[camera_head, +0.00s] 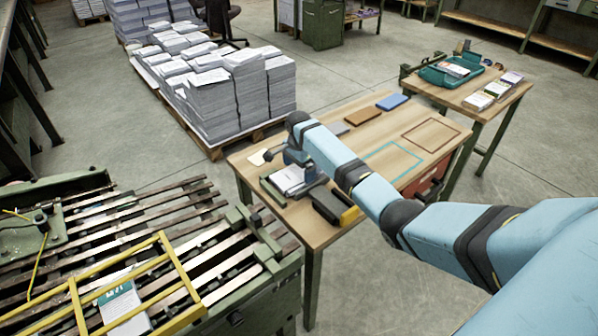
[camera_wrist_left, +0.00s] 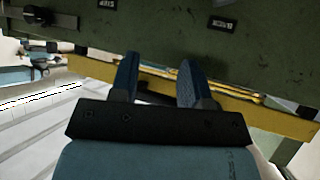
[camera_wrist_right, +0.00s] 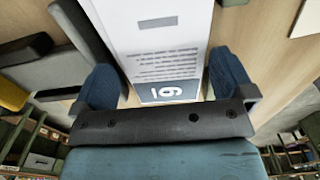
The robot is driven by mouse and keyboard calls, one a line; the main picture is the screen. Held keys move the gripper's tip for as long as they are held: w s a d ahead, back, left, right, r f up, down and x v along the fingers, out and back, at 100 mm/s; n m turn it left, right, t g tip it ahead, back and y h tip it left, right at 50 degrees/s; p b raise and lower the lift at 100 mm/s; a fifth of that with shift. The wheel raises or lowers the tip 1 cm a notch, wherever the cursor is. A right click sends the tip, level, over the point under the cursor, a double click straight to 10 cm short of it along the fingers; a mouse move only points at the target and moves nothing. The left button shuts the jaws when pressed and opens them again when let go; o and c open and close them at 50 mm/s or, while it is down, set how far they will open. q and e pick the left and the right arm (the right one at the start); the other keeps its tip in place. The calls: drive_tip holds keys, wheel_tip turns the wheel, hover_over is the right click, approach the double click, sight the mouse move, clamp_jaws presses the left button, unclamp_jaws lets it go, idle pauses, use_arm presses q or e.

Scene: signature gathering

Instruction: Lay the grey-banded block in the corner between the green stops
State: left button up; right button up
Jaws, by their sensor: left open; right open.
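The grey-banded block (camera_wrist_right: 165,60) is a white printed stack with a blue-grey numbered band at its near end. It lies flat at the table's front left, and its white top also shows in the head view (camera_head: 288,179). My right gripper (camera_wrist_right: 165,80) is open and close over it, with a finger on each side; contact is unclear. My left gripper (camera_wrist_left: 157,75) is open and empty before a green machine panel (camera_wrist_left: 180,30), outside the head view.
A dark box with a yellow part (camera_head: 336,204) stands right of the block. A teal outline (camera_head: 393,163) and a brown outline (camera_head: 430,135) mark bare tabletop. A yellow frame (camera_head: 180,280) crosses the slats, around a teal-banded sheet or block (camera_head: 123,308).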

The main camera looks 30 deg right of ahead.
sight(299, 173)
wheel_tip(299, 173, up, 10)
drive_tip(key=p, duration=0.1)
drive_tip(key=shift+s, duration=0.1)
idle(0.6)
